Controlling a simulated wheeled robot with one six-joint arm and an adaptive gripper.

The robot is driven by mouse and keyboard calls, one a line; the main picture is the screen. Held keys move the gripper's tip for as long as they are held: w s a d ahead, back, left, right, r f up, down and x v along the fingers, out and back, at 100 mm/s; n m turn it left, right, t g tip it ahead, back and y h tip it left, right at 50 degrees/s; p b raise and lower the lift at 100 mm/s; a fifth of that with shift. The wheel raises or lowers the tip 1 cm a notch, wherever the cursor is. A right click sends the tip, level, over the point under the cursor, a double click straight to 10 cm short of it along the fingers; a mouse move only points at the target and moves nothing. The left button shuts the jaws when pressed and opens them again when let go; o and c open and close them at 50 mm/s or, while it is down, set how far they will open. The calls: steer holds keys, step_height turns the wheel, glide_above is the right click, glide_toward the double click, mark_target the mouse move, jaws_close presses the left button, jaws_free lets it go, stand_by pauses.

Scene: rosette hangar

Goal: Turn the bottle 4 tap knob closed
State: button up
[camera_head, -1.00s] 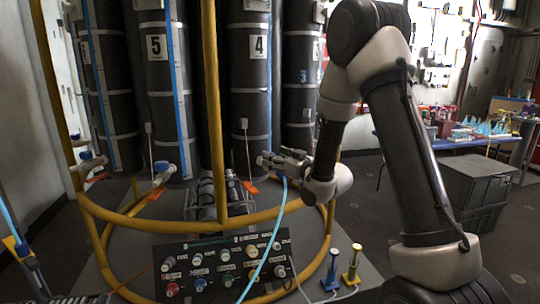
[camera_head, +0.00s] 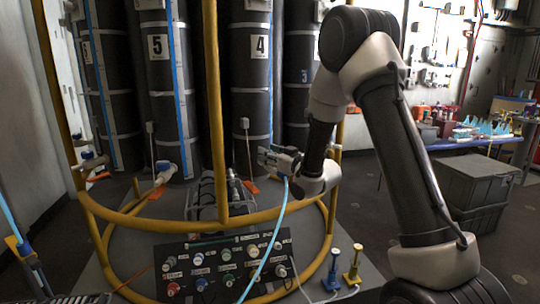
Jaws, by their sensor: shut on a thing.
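Bottle 4 (camera_head: 249,105) is a tall dark cylinder with a white "4" label, standing behind the yellow rail. My gripper (camera_head: 264,158) is at the low front of bottle 4, where its tap is, and is shut on the tap knob. The fingers and wrist hide the knob, so its turn angle cannot be seen. An orange tag (camera_head: 250,187) shows just below my gripper.
A yellow rail (camera_head: 160,221) rings the bottles, with an upright post (camera_head: 213,110) left of my gripper. A blue hose (camera_head: 268,245) hangs below the gripper. A control panel (camera_head: 228,270) stands in front. Bottle 5 (camera_head: 158,105) has its own tap (camera_head: 165,170).

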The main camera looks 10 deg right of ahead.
steer(key=shift+a+m+h, duration=0.1)
steer(key=shift+m+h, duration=0.2)
steer(key=shift+h, duration=0.1)
steer(key=m+h, duration=0.1)
steer(key=h, duration=0.1)
steer(key=m+t+h, duration=0.1)
steer(key=h, duration=0.1)
steer(key=shift+m+t, duration=0.3)
steer(key=shift+m, duration=0.1)
steer(key=m+h, duration=0.1)
steer(key=h, duration=0.2)
steer(key=m+h, duration=0.2)
steer(key=shift+m+h, duration=0.3)
steer(key=shift+h, duration=0.1)
steer(key=m+g+h, duration=0.1)
steer(key=m+h, duration=0.2)
steer(key=h, duration=0.2)
steer(key=shift+m+g, duration=0.4)
steer(key=shift+m+g+h, duration=2)
steer(key=shift+h, duration=0.8)
steer(key=shift+d, duration=0.2)
steer(key=o, duration=1)
steer(key=shift+o, duration=0.2)
